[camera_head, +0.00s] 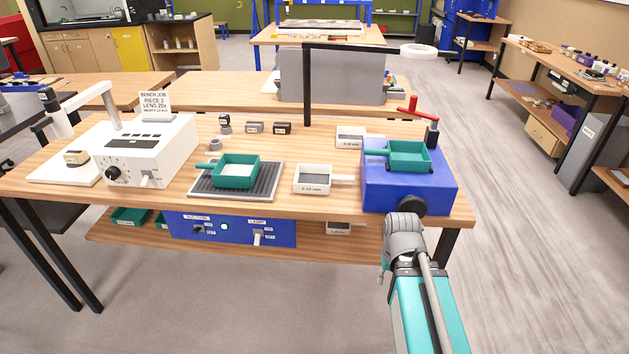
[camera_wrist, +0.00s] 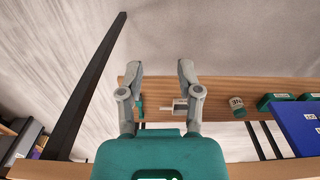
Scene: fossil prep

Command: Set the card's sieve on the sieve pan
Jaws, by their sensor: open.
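The job card (camera_head: 155,102) stands on the white instrument; its last line, the mesh, is too small to read surely. A white handled sieve (camera_head: 313,180) lies at the bench front, and a second white sieve (camera_head: 350,135) lies behind it. A green handled pan (camera_head: 236,170) with pale contents sits on a ribbed dark mat. Another green handled pan (camera_head: 408,155) sits on the blue box; I cannot tell which is the sieve pan. My gripper (camera_wrist: 161,68) is open and empty. In the head view my arm's end is in front of the blue box, with the fingers hidden.
The blue box (camera_head: 378,196) has a black knob and a red lever (camera_head: 415,108). A black post carries a ring lamp (camera_head: 419,50). Small dark blocks (camera_head: 282,128) lie behind. The lower shelf (camera_wrist: 222,87) holds a white item (camera_wrist: 180,106), a jar (camera_wrist: 237,105) and green boxes.

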